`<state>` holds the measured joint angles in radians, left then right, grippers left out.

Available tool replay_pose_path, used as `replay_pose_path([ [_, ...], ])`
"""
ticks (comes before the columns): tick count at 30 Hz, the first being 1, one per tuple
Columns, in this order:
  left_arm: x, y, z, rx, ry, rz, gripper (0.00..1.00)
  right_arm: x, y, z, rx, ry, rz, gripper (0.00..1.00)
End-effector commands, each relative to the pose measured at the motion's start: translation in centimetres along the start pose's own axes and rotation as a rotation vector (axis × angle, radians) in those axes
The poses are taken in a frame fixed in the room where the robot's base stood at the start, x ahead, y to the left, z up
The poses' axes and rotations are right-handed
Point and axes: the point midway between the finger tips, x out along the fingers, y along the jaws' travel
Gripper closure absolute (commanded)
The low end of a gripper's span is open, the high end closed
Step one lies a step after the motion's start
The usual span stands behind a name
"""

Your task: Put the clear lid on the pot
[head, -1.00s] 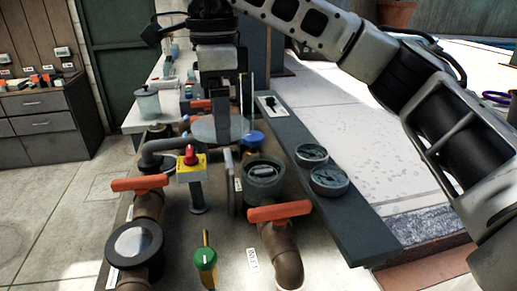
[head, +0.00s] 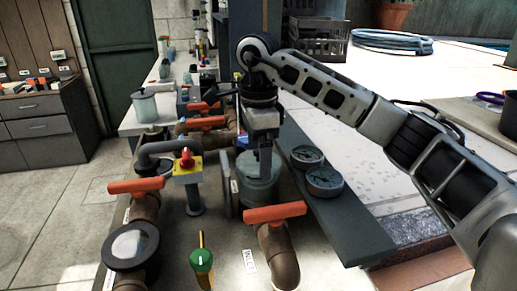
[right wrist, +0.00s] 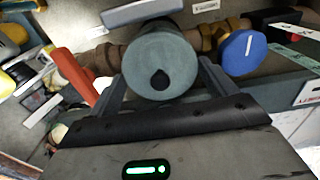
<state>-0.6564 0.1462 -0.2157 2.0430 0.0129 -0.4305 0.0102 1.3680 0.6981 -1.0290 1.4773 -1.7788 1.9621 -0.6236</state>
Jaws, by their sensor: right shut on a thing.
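The pot (head: 256,194) is a round grey-green vessel in the middle of the pipework in the head view. My left gripper is not in view.
Orange-handled pipes (head: 274,213) stand in front of the pot and to its left. A yellow box with a red knob (head: 187,165) is on the left. Two round gauges (head: 324,181) lie on the dark ledge to the right. A blue cap (right wrist: 243,52) is close to the pot.

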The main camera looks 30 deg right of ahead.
Motion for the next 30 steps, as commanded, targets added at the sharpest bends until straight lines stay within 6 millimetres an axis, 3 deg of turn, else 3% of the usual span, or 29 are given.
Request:
replay_pose_path([
  [14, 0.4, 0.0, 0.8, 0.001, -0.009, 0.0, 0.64, 0.9, 0.0, 0.0, 0.0, -0.001, -0.001, 0.4],
  [15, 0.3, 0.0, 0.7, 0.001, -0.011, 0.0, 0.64, 0.9, 0.0, 0.0, 0.0, -0.001, -0.001, 0.11],
  [16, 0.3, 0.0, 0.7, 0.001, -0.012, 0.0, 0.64, 0.8, 0.0, 0.0, 0.0, -0.001, -0.001, 0.02],
  [24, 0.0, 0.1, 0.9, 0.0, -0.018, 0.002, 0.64, 0.6, 0.0, 0.0, 0.0, -0.001, -0.001, 0.0],
  [30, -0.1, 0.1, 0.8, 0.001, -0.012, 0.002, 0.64, -1.9, -0.1, 0.1, 0.0, -0.002, -0.006, 0.0],
])
